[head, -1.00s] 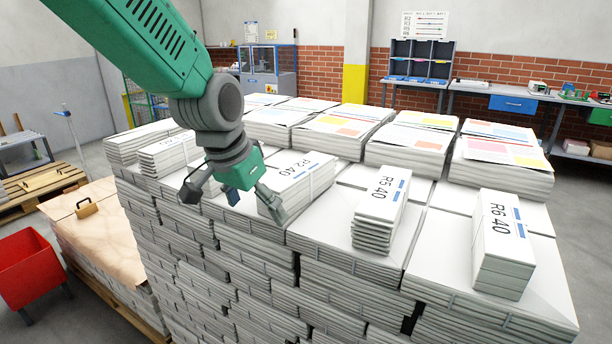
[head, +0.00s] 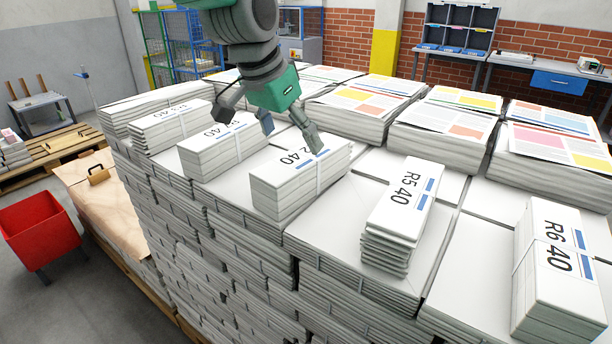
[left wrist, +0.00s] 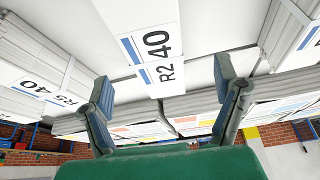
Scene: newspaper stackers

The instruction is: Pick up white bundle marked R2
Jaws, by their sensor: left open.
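The white bundle marked R2 (head: 283,182) lies on the stack's top in the middle of the head view. A strap runs round it, and a finger hides part of its label. In the left wrist view its R2 40 label (left wrist: 152,47) shows between the fingers. My left gripper (head: 268,128) is open and empty, pointing down, with one fingertip over the far end of the R2 bundle. I cannot tell whether that fingertip touches it. The two fingers also show in the left wrist view (left wrist: 163,88), spread apart. My right gripper is not in view.
A strapped bundle (head: 215,153) lies close left of R2, and another (head: 172,125) lies beyond it. The R5 bundle (head: 402,205) and R6 bundle (head: 558,275) lie to the right. Taller piles with coloured sheets (head: 440,130) stand behind. A red bin (head: 42,232) stands at lower left.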

